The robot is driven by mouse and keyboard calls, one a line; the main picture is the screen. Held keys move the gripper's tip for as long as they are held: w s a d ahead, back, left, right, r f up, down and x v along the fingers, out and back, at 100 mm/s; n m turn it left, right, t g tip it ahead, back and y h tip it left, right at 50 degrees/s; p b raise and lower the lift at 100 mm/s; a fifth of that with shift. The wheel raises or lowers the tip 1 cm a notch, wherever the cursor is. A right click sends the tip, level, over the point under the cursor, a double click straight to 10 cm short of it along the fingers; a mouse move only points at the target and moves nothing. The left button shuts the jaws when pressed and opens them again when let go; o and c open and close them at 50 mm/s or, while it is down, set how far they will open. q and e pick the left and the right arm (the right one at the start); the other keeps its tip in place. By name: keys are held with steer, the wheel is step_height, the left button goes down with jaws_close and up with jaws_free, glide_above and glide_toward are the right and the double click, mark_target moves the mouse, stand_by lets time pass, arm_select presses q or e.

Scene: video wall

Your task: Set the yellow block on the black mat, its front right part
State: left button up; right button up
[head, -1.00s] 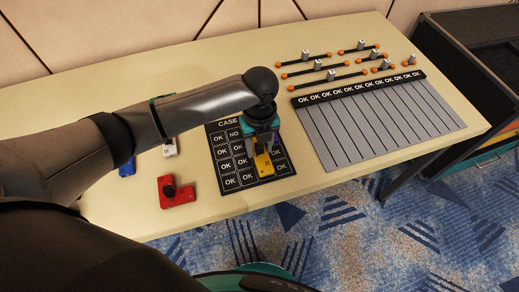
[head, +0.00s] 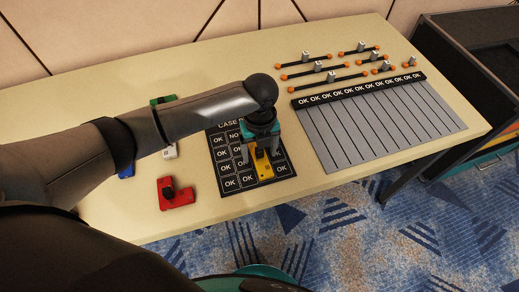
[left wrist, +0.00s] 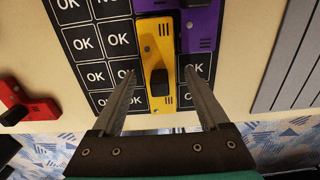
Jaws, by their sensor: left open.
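The yellow block (head: 265,171), with a black knob on top, lies on the front right part of the black mat (head: 227,196), which has a CASE heading and several OK squares. In the left wrist view the yellow block (left wrist: 156,42) shows just left of a purple block (left wrist: 201,25). My left gripper (head: 259,150) is over the yellow block. Its fingers (left wrist: 160,72) are spread apart on either side of the knob, with gaps visible, so it is not gripping it. The purple block is hidden in the head view. My right gripper is not in view.
A red block (head: 177,193) lies left of the mat. White (head: 170,151), blue (head: 127,170) and green (head: 163,99) pieces are partly behind my arm. A grey striped board (head: 375,122) lies to the right. Black bars with orange ends lie behind it. The table's front edge is close.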

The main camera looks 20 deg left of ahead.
arm_select(q)
step_height(320, 180, up, 12)
steer(key=p, duration=0.3)
steer(key=shift+r, duration=0.15)
stand_by(0.4)
